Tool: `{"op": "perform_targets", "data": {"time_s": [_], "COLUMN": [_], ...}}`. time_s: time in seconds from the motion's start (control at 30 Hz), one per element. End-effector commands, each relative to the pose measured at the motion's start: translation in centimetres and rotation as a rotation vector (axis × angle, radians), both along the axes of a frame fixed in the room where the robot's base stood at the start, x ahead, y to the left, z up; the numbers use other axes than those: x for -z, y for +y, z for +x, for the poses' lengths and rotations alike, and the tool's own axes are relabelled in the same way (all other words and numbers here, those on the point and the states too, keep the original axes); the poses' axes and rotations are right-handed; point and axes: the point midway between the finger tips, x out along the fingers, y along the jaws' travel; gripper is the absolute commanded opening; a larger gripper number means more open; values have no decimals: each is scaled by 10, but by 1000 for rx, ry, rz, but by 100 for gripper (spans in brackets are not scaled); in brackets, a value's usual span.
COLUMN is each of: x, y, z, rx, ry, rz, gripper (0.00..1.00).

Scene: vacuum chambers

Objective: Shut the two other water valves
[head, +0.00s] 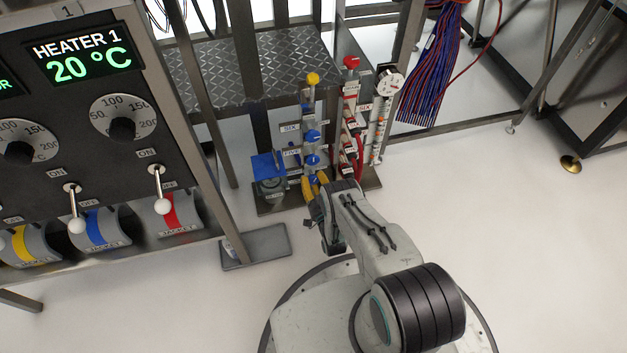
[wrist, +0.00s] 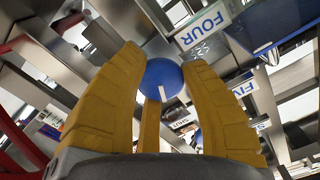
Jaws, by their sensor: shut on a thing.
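Blue round valve knobs sit one above another on a post in the head view, one at the upper level (head: 312,136) and one below it (head: 312,160). Tags SIX (head: 290,128) and FIVE (head: 292,152) stand to their left. My gripper (head: 316,187) is low at the front of this post, its yellow fingers partly hidden by my wrist. In the wrist view the fingers (wrist: 163,65) are shut on a blue knob (wrist: 160,76) with a white mark. A FOUR label (wrist: 203,29) and a larger blue part (wrist: 272,24) show to its right.
A blue flat handle (head: 268,165) stands left of the post. A yellow knob (head: 312,78) tops the post. Red-topped piping (head: 351,63) and a white round dial (head: 390,84) stand close on the right. The heater panel (head: 75,130) is at left. The floor in front is clear.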

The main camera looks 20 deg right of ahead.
Motion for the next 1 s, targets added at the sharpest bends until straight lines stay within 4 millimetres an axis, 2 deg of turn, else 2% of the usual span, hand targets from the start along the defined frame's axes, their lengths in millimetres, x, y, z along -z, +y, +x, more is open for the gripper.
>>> {"op": "perform_targets", "data": {"time_s": [0.03,1.0], "x": [-8,-6], "y": [0,-4], "z": [4,5], "rx": [0,3], "ry": [-22,-27], "rz": [43,932], "gripper": [8,8]}}
